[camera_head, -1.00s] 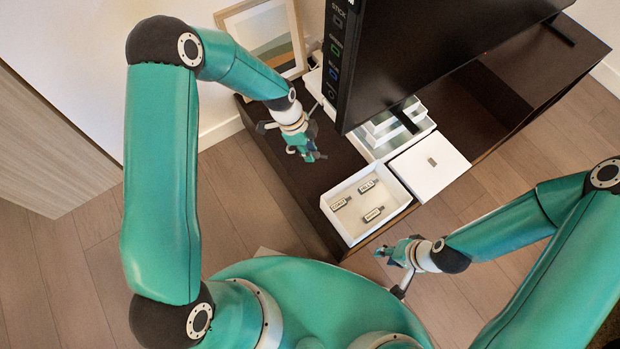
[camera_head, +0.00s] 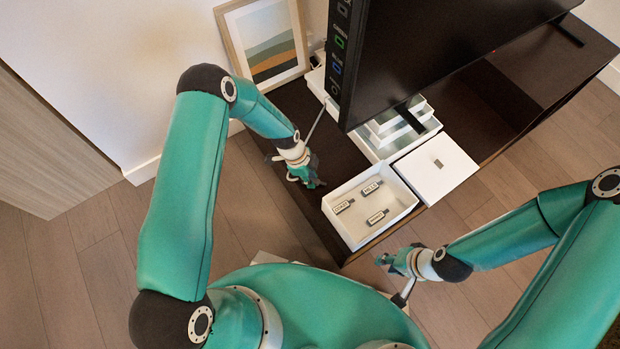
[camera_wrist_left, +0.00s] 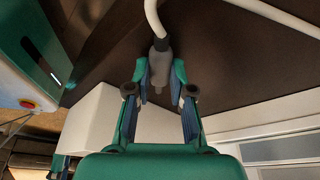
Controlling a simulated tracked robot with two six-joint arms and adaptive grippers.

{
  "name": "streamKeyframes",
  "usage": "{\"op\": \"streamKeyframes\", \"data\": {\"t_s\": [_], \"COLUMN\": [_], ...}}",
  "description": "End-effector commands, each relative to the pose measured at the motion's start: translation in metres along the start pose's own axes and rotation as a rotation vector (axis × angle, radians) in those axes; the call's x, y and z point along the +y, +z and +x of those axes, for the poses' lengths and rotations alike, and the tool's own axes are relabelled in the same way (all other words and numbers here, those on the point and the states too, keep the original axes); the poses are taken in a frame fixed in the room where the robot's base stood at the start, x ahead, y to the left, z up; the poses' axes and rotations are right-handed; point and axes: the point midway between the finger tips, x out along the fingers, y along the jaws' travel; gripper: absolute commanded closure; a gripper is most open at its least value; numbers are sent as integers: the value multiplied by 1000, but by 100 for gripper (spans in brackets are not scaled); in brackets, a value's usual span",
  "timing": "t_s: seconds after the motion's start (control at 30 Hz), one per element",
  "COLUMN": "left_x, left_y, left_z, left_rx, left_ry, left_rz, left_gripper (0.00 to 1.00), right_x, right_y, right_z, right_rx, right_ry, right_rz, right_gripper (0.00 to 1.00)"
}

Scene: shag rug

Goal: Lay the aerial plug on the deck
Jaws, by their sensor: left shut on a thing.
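The aerial plug (camera_wrist_left: 159,62) is a small grey plug on a white cable (camera_wrist_left: 155,18) in the left wrist view. My left gripper (camera_wrist_left: 160,78) is shut on it, with a finger on each side. In the head view my left gripper (camera_head: 312,182) is over the dark deck (camera_head: 300,110) near its left edge, just left of the white tray. The plug itself is too small to make out there. A thin cable (camera_head: 317,122) runs from the gripper up towards the screen. My right gripper (camera_head: 384,259) is in front of the deck, its fingers too small to judge.
The white open tray (camera_head: 408,203) holds several small labelled sticks. A white lidded box (camera_head: 437,170) is beside it. A large black screen (camera_head: 420,50) stands on the deck, with a framed picture (camera_head: 265,45) behind. Bare dark deck lies left of the tray.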

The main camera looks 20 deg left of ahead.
Motion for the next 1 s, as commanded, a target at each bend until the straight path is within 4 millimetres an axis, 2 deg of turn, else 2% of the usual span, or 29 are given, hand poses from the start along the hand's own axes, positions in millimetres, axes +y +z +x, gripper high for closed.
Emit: {"op": "streamKeyframes", "data": {"t_s": [0.37,0.4,0.5,0.53,0.87,1.0], "left_x": [-1,-1,-1,-1,-1,-2], "left_y": [2,1,1,1,0,0], "left_z": [6,5,5,5,3,-10], "left_rx": [0,0,0,0,0,0], "left_ry": [-2,-2,-1,-1,-1,-3], "left_rz": [1,1,1,1,1,1], "left_gripper": [100,72,55,53,53,53], "right_x": [2,1,1,1,0,-1], "right_y": [0,0,0,0,0,0], "right_z": [4,2,2,2,0,-4], "right_rx": [0,0,0,0,0,0], "right_ry": [0,0,0,0,0,0], "right_rz": [0,0,0,0,0,0], "right_gripper": [67,67,67,67,67,67]}}
